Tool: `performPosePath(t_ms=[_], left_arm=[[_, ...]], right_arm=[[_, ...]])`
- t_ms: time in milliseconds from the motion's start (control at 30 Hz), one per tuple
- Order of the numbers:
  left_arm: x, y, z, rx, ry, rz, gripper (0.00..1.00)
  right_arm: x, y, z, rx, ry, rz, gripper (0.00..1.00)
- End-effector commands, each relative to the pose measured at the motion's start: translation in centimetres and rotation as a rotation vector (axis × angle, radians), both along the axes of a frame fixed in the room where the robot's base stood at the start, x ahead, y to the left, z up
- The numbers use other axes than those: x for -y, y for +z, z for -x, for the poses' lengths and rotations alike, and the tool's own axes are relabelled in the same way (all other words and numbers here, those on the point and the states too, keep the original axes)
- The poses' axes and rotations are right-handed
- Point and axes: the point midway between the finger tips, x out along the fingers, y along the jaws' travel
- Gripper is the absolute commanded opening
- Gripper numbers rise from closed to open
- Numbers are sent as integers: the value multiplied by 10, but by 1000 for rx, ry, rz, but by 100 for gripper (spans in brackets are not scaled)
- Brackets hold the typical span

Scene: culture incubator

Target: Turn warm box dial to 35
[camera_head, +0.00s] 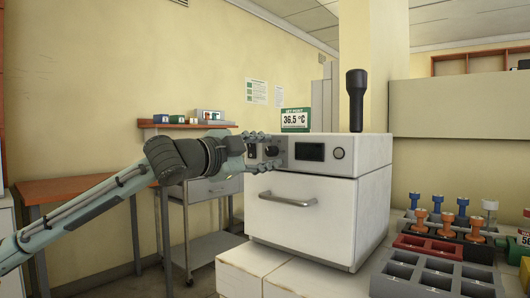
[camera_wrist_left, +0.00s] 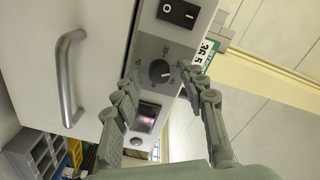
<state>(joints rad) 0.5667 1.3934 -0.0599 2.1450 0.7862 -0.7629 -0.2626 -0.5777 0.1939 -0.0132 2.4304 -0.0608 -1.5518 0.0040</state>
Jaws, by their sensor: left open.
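The warm box (camera_head: 310,205) is a white cabinet with a grey control panel above a door with a bar handle. Its dial (camera_head: 271,150) is a dark knob on the panel's left part, partly behind my gripper in the head view. In the left wrist view the dial (camera_wrist_left: 160,71) shows clearly, with small scale marks around it. My left gripper (camera_head: 268,152) is open in front of the panel. In the wrist view its fingers (camera_wrist_left: 156,78) stand on either side of the dial, apart from it as far as I can tell. My right gripper is not in view.
A sign (camera_head: 295,119) reading 36.5 °C and a black upright object (camera_head: 356,100) stand on the box. A dark display (camera_head: 310,152) is right of the dial; a power switch (camera_wrist_left: 178,12) shows beside it. Racks with coloured pegs (camera_head: 440,245) stand at right.

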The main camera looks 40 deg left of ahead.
Motion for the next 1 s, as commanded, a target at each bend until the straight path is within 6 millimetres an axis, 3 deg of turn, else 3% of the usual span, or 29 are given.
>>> performPosePath(t_ms=[267,567,1000], left_arm=[[3,-1,5,-2,-5,3,42],[-2,-2,31,-2,-1,4,42],[-8,0,103,1,0,4,42]], right_arm=[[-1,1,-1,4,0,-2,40],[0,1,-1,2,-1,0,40],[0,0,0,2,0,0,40]])
